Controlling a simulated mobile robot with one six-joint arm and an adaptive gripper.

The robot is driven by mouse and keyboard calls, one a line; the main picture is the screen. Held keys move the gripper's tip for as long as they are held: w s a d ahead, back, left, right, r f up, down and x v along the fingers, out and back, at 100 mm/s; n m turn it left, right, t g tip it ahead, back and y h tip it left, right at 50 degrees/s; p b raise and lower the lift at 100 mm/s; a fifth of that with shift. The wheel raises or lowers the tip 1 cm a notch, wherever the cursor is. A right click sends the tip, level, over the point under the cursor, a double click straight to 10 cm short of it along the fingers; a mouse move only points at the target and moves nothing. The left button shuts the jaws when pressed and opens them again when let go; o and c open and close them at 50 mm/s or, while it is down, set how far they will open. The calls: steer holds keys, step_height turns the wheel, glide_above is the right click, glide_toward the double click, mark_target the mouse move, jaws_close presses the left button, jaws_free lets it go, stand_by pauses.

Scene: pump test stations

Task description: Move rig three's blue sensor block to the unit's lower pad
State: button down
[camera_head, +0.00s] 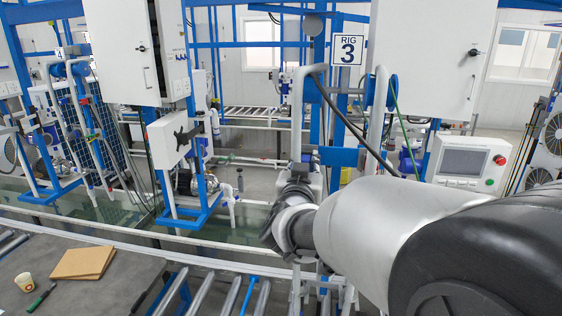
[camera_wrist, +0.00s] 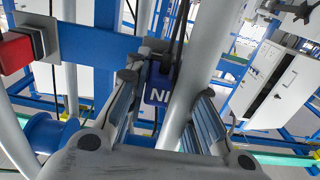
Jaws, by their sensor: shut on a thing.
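In the wrist view, a small blue sensor block (camera_wrist: 156,92) with white letters sits between the two fingers of my gripper (camera_wrist: 168,88). My gripper is shut on it. A thick grey pipe (camera_wrist: 207,45) crosses close beside the block and hides part of it; I cannot tell whether they touch. In the head view my gripper (camera_head: 283,222) is below the RIG 3 sign (camera_head: 347,49), in front of the rig's pipes, and the block is hidden there. I cannot make out the lower pad.
A panel with a screen (camera_head: 463,162) stands right of the rig. Metal rollers (camera_head: 231,296) run in front. A table (camera_head: 100,302) holds a cup and a brown board.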

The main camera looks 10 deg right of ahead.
steer(key=v, duration=0.6)
stand_by(1.1)
